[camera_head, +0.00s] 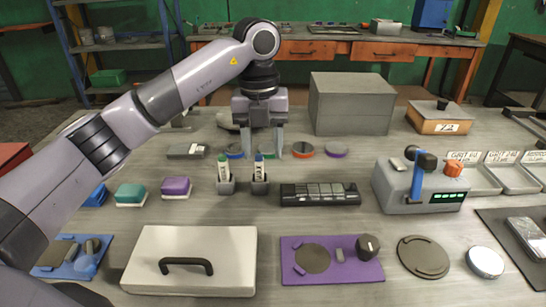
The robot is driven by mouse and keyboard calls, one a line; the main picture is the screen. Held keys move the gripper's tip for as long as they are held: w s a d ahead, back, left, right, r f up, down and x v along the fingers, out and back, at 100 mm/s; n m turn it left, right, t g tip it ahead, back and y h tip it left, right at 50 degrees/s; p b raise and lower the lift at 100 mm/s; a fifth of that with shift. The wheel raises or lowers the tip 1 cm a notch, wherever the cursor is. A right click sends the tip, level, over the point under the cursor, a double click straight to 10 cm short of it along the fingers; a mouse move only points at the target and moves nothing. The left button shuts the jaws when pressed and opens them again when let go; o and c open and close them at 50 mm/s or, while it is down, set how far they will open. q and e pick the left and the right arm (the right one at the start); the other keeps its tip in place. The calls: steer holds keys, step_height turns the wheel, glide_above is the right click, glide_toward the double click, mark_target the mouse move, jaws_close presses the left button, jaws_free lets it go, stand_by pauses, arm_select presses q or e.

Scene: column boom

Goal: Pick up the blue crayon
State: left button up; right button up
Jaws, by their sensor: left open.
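The blue crayon (259,167) stands upright in a small dark holder (259,187); it has a white body and a blue tip. A similar crayon with a green tip (224,168) stands in its own holder (226,186) just to the left. My left gripper (263,153) points straight down, open, its two fingers apart. My right gripper is out of view.
Coloured discs (304,150) lie behind the holders. A black keyboard (320,194) lies to the right, then a grey device with a blue lever (417,185). A large grey box (352,103) stands behind. A white case (190,247) and purple board (315,272) lie in front.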

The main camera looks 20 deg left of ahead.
mark_target(259, 155)
arm_select(q)
steer(key=shift+w+a+r, duration=0.15)
steer(key=shift+w+a, duration=0.35)
steer(key=shift+w, duration=0.05)
steer(key=f, duration=0.6)
steer(key=shift+w+a+f, duration=0.15)
steer(key=shift+a+f, duration=0.2)
steer(key=shift+a, duration=0.05)
jaws_close()
